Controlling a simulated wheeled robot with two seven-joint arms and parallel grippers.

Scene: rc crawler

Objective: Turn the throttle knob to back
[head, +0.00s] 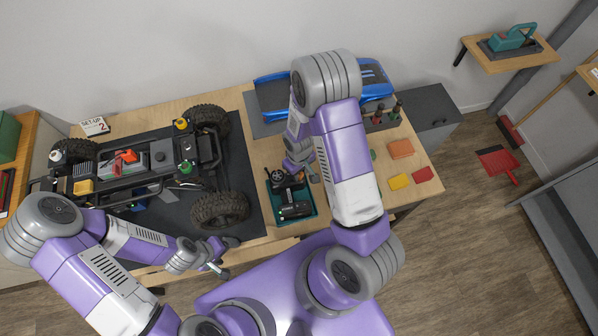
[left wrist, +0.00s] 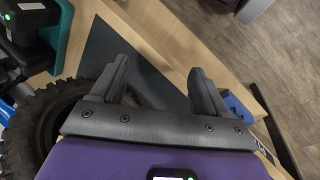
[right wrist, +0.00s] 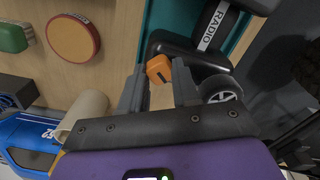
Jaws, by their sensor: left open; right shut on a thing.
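The black radio transmitter (head: 294,209) lies in a teal tray (head: 271,211) at the front edge of the bench. The right wrist view shows its black body (right wrist: 180,28) and its orange throttle knob (right wrist: 158,69). My right gripper (right wrist: 160,80) is shut on the orange knob, one finger on each side. In the head view the right gripper (head: 301,171) is over the radio and the knob is hidden. My left gripper (head: 219,268) is open and empty, in front of the bench near the crawler's wheel. It also shows open in the left wrist view (left wrist: 158,75).
The crawler chassis (head: 130,165) with big tyres stands on a dark mat (head: 245,185) on the left. A blue body shell (head: 273,97) lies behind my right arm. A beige roll (right wrist: 86,110) is near the right gripper.

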